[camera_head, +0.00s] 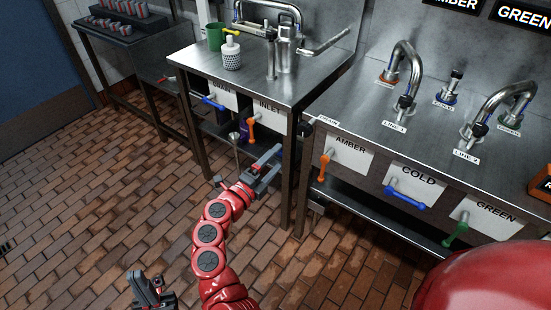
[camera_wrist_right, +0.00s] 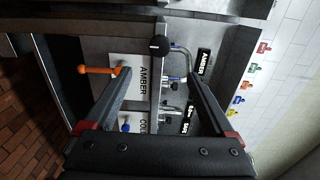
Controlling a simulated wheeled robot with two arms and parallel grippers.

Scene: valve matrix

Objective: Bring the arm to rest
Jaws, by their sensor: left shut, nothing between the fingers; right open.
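My right arm reaches up from the bottom middle of the head view. Its gripper (camera_head: 270,163) is open and empty, in front of the steel bench legs below the INLET label, apart from the valves. In the right wrist view its two dark fingers (camera_wrist_right: 155,88) stand wide apart, with the AMBER label (camera_wrist_right: 146,82) and an orange valve handle (camera_wrist_right: 98,70) seen beyond them. My left gripper (camera_head: 150,290) is shut and empty, low at the bottom left over the brick floor.
The left bench has a blue handle (camera_head: 213,103) and an orange handle (camera_head: 251,127). The right bench has an orange handle (camera_head: 323,166), a blue handle (camera_head: 405,196) and a green handle (camera_head: 456,234). A green mug (camera_head: 214,36) stands behind. The brick floor (camera_head: 90,190) at left is clear.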

